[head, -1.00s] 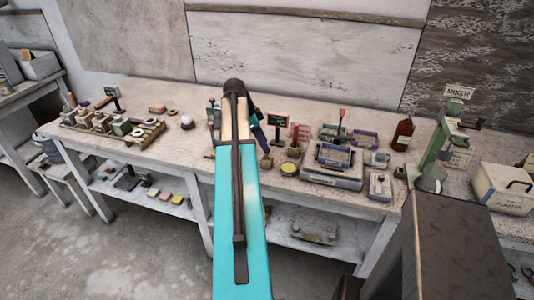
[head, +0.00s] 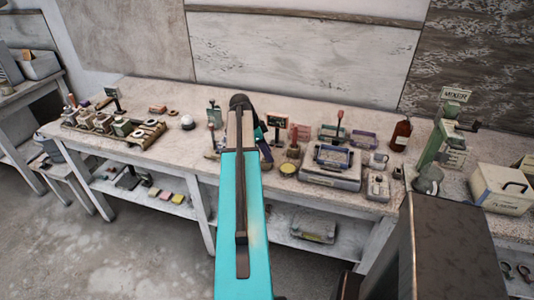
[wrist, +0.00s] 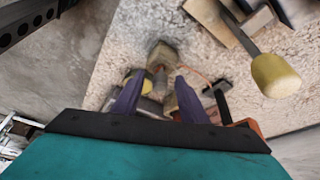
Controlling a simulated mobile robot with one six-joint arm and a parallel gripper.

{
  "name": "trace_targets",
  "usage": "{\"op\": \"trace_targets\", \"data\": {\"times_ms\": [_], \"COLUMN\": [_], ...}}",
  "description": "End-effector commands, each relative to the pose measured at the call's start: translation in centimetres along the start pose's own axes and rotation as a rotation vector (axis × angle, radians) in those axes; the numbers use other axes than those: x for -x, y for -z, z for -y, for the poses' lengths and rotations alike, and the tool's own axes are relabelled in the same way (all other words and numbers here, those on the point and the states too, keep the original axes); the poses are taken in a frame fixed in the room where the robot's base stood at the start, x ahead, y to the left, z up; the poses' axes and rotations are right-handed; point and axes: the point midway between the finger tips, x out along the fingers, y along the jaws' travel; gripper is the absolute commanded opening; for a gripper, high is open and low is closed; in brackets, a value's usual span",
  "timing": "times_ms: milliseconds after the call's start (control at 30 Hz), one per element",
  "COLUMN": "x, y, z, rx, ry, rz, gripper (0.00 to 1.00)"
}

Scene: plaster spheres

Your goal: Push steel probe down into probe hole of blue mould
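My gripper (wrist: 158,80) shows in the wrist view as two purple fingers spread apart, with a gap between their tips. A blurred tan block (wrist: 163,53) and a greyish thing lie beyond the gap; I see nothing clearly held. In the head view my arm hides most of the gripper. I cannot pick out the steel probe for certain. A blue-rimmed tray (head: 333,156) sits on a grey box right of my arm; I cannot tell whether it is the blue mould, and no probe hole shows.
A wooden rack of moulds (head: 150,139) is at the bench's left. A white ball (head: 187,122) lies near it. A brown bottle (head: 401,135), a green mixer (head: 440,135) and a cream box (head: 502,189) stand right. In the wrist view a yellow-ended tool (wrist: 276,76) is at the right.

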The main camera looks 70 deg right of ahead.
Motion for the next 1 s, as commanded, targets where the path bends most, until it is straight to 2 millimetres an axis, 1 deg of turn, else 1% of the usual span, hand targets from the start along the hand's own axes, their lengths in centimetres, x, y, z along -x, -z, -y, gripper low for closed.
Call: {"op": "trace_targets", "data": {"times_ms": [600, 833, 1000], "x": [-0.15, -0.14, -0.12], "y": [-0.08, -0.11, -0.11], "z": [0.02, 0.02, 0.03], "rx": [0.001, 0.002, 0.002], "ry": [0.001, 0.001, 0.001], "rz": [0.000, 0.000, 0.000], "gripper": [0.39, 0.00, 0.00]}}
